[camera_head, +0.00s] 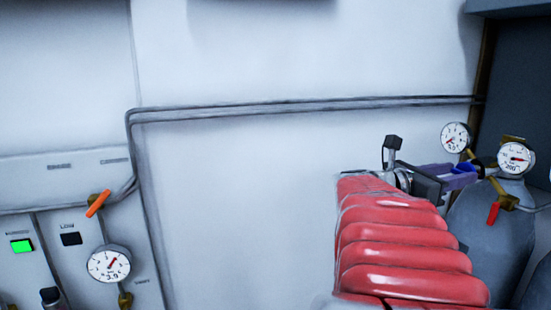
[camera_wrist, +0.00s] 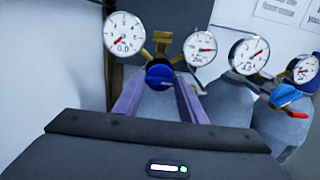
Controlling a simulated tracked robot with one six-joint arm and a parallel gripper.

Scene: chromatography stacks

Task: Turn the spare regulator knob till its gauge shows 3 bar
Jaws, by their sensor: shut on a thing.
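A regulator with a round blue knob (camera_wrist: 160,77) and brass body (camera_wrist: 162,45) stands ahead in the wrist view. My gripper (camera_wrist: 158,90) has its two purple fingers on either side of this knob, shut on it. The regulator's left gauge (camera_wrist: 124,32) appears to read 0.0, its needle at lower left. Its right gauge (camera_wrist: 200,47) has its needle pointing right. In the head view my gripper (camera_head: 462,173) reaches the regulator at the right, below the small gauge (camera_head: 455,137); the larger gauge (camera_head: 515,158) is marked 200. The knob is mostly hidden there.
A second regulator with a gauge (camera_wrist: 250,55), a blue knob (camera_wrist: 287,95) and a red lever (camera_wrist: 295,113) stands close on the right. Grey cylinders (camera_head: 490,235) stand below. A wall panel at left has a gauge (camera_head: 109,265) reading about 3.9 and an orange lever (camera_head: 97,203).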

